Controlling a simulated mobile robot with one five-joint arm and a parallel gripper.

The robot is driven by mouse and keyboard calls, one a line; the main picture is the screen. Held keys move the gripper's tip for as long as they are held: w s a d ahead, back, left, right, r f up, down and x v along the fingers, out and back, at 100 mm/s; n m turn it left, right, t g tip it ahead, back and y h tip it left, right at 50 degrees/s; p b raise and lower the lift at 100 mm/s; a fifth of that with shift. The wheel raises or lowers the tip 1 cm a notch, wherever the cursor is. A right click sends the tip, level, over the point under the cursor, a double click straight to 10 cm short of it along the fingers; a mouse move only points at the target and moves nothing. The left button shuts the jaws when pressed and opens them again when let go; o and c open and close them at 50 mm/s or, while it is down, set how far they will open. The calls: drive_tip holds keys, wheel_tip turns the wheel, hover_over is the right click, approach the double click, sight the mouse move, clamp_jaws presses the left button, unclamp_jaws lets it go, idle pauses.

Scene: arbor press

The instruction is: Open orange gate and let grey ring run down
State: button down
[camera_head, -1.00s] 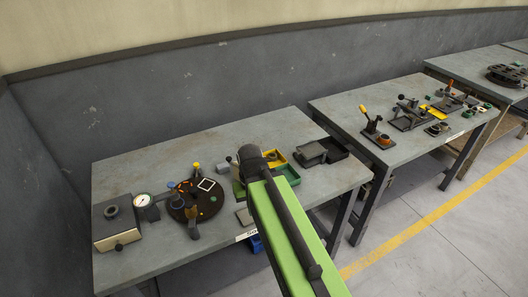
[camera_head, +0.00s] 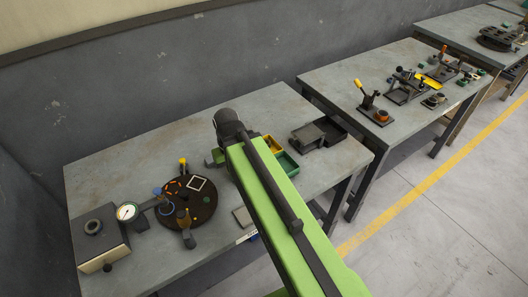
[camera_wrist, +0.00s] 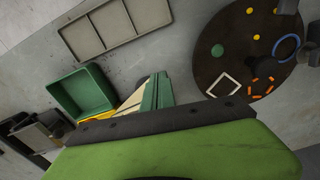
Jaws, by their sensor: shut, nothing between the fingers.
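My gripper (camera_wrist: 165,120) shows in the wrist view as a green body with a dark bolted edge. It is shut and empty; in the head view its tip is hidden behind my arm. It is above the near table, between the bins and a dark round disc (camera_head: 207,203). Small orange marks (camera_wrist: 263,86) lie on the disc, beside a white square frame (camera_wrist: 224,85) and a blue ring (camera_wrist: 286,47). I cannot make out an orange gate or a loose grey ring for certain. A green and cream piece (camera_wrist: 158,92) is partly hidden behind my gripper.
A green bin (camera_wrist: 82,92) and a grey divided tray (camera_wrist: 115,25) are near my gripper. A dial gauge (camera_head: 127,212) and a box with a dark collar (camera_head: 94,227) stand at left. A second table (camera_head: 345,85) holds levers and fixtures.

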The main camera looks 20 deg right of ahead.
wheel_tip(320, 180, up, 6)
drive_tip(key=p, duration=0.6)
drive_tip(key=shift+s+a, duration=0.1)
